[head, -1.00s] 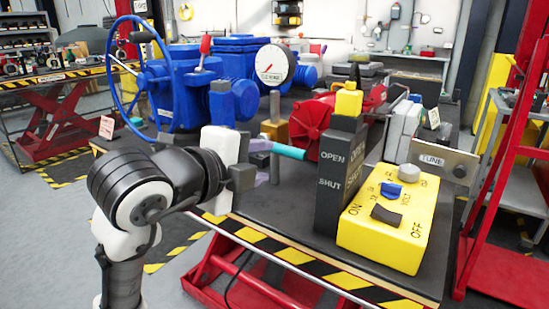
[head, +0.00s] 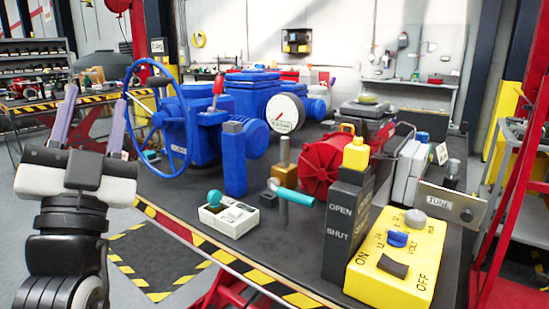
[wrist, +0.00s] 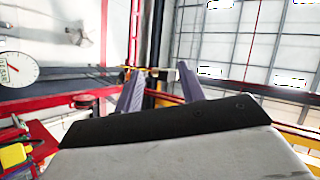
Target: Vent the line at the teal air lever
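The teal air lever (head: 291,198) sits on a slim grey post beside a brass fitting (head: 283,160) on the dark bench. Its teal handle lies nearly level, slanting slightly down to the right. My gripper (head: 98,93) is at the far left of the head view, in front of the bench, with its two lilac fingers pointing up. The fingers are wide apart with nothing between them, and they also show apart in the wrist view (wrist: 160,85). My gripper is well to the left of the lever and touches nothing. The lever does not show in the wrist view.
A white box (head: 228,220) with a teal knob stands left of the lever. An OPEN/SHUT block (head: 345,222) and a yellow control box (head: 398,262) stand to the right. A blue handwheel (head: 160,120) and a dial gauge (head: 285,113) are behind.

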